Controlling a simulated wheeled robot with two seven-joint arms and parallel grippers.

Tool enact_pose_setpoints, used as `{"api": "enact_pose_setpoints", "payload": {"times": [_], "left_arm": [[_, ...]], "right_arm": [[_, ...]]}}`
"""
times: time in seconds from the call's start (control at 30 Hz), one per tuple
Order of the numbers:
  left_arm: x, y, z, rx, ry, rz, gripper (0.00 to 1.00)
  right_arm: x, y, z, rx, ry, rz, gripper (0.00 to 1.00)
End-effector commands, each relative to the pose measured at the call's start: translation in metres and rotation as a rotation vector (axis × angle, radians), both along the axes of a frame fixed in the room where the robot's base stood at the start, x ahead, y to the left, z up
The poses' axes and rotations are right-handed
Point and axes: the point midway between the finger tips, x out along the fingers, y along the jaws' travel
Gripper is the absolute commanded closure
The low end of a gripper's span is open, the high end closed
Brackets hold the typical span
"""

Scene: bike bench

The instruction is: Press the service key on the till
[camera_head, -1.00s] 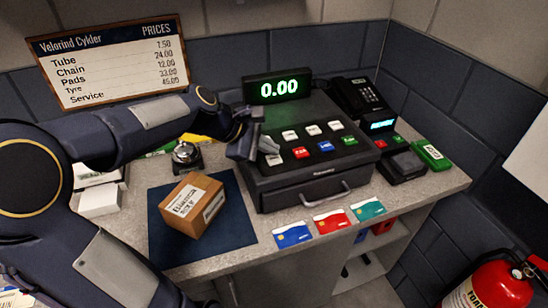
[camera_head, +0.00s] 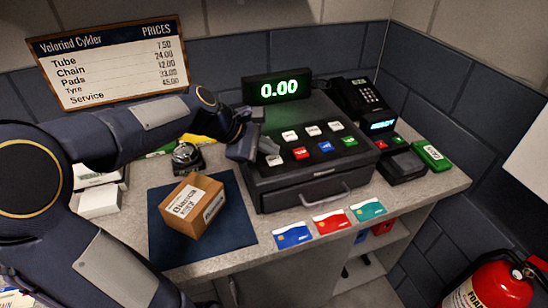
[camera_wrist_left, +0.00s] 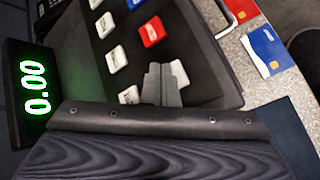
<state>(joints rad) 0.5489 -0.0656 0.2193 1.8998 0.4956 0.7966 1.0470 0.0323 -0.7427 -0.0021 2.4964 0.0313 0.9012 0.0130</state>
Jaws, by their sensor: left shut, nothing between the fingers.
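The black till (camera_head: 315,173) stands on the counter, with white, red, blue and green keys on its sloped top. Its display (camera_head: 277,87) reads 0.00, as it does in the left wrist view (camera_wrist_left: 34,88). The key labels are too small to read, so I cannot tell which is the service key. My left gripper (camera_head: 266,147) is shut and empty over the till's left end. In the left wrist view its fingertips (camera_wrist_left: 162,75) point between a back-row white key (camera_wrist_left: 129,95) and a front-row white key (camera_wrist_left: 179,73). Contact cannot be told. My right gripper is not in view.
A bell (camera_head: 186,154) and a cardboard box (camera_head: 190,207) on a dark mat (camera_head: 233,232) are left of the till. Several cards, including a red one (camera_head: 332,221), lie in front. A card terminal (camera_head: 402,165) and phone (camera_head: 358,97) stand right.

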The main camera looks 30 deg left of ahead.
Motion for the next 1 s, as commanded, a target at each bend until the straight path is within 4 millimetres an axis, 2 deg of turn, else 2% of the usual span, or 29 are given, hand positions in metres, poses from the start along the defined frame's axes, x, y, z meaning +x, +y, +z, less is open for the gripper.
{"api": "enact_pose_setpoints", "payload": {"times": [0.47,1.0], "left_arm": [[0.0000,0.0000,0.0000,0.000,0.000,0.000,1.00],[0.0000,0.0000,-0.0091,0.000,0.000,0.000,1.00]], "right_arm": [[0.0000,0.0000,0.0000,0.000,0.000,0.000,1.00],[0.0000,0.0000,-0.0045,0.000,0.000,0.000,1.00]]}}
